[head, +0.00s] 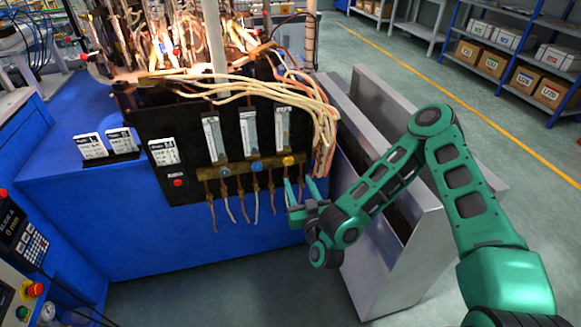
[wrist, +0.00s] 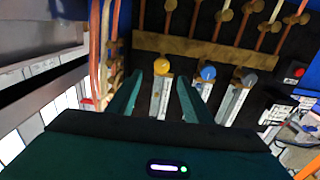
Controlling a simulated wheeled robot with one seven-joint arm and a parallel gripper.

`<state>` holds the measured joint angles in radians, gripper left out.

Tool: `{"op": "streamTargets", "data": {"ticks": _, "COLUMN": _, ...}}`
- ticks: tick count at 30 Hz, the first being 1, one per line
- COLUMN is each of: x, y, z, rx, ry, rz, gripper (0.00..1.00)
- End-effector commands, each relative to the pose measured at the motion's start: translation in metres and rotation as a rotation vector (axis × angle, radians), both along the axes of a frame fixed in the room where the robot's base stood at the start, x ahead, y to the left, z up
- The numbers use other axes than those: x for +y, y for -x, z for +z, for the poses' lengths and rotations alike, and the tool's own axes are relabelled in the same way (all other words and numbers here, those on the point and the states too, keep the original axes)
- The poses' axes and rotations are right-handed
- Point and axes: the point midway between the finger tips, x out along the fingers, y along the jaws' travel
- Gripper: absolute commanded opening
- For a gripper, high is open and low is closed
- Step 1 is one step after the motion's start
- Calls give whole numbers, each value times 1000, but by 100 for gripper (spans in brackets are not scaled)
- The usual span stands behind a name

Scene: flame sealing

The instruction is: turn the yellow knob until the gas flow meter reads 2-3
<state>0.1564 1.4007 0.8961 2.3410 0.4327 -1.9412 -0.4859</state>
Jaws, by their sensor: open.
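The yellow knob (head: 288,160) is the rightmost of three knobs on a brass bar, below the right flow meter (head: 282,128). My gripper (head: 300,189) is open and empty, just below and slightly right of the yellow knob. In the wrist view, which looks upside down, the yellow knob (wrist: 163,67) lies just beyond and between the two green fingertips (wrist: 160,80). I cannot see either finger touching it. The meter's clear tube (wrist: 160,98) shows between the fingers, but its reading is too small to tell.
A blue knob (head: 255,166) and a grey knob (head: 224,171) sit left of the yellow one. Copper pipes and pale hoses (head: 325,115) run close on the right. A grey metal trough (head: 385,240) stands beside the blue machine (head: 120,230).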

Motion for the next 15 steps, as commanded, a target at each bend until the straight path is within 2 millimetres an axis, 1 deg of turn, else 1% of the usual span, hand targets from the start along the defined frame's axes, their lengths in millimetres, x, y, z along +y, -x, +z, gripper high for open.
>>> {"op": "streamTargets", "data": {"ticks": 1, "x": 3, "y": -8, "z": 1, "rx": -3, "ry": -1, "rz": -1, "gripper": 46}}
{"op": "streamTargets", "data": {"ticks": 9, "x": 20, "y": -53, "z": 1, "rx": -2, "ry": 2, "rz": 6, "gripper": 46}}
{"op": "streamTargets", "data": {"ticks": 12, "x": 23, "y": -67, "z": 1, "rx": -2, "ry": 2, "rz": 5, "gripper": 46}}
{"op": "streamTargets", "data": {"ticks": 15, "x": 27, "y": -77, "z": 0, "rx": 0, "ry": 1, "rz": 6, "gripper": 46}}
